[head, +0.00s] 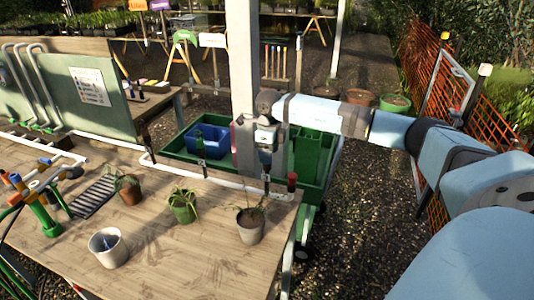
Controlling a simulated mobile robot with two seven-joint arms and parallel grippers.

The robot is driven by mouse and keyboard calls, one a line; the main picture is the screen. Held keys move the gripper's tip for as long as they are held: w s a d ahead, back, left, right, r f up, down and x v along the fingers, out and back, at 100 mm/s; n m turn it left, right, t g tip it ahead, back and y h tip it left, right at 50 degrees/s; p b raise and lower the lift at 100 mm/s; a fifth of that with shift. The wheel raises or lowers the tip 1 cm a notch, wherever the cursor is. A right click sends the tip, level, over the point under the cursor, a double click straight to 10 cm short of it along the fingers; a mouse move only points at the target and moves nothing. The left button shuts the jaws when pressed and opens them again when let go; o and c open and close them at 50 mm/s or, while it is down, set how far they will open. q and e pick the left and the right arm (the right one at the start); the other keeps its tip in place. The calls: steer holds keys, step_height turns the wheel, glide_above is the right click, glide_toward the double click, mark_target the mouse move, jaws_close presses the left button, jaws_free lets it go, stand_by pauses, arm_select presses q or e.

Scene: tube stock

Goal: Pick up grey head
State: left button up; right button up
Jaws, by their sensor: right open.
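My right gripper (265,158) points down in front of the pale post, above the white pipe along the table's far edge. It is open. Just below it, a small dark grey upright piece (266,183) stands on the pipe; it looks like the grey head, but it is too small to be sure. A red head (291,181) stands on the pipe to its right, and a dark one (202,167) to its left. I cannot tell whether the fingers touch the grey piece. My left gripper is out of view.
The wooden table (160,262) holds potted plants, a white pot (108,247), a dark grate (92,197) and a green stand (46,220) with coloured tubes. The pale post (243,60) rises close to my right gripper. A green cart (318,165) with a blue crate (207,140) stands behind.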

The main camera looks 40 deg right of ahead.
steer(key=c, duration=0.9)
steer(key=shift+r, duration=0.2)
steer(key=shift+c, duration=0.2)
step_height(320, 180, up, 20)
steer(key=b, duration=0.2)
steer(key=shift+f, duration=0.15)
steer(key=shift+r+p, duration=1.95)
steer(key=shift+r, duration=0.55)
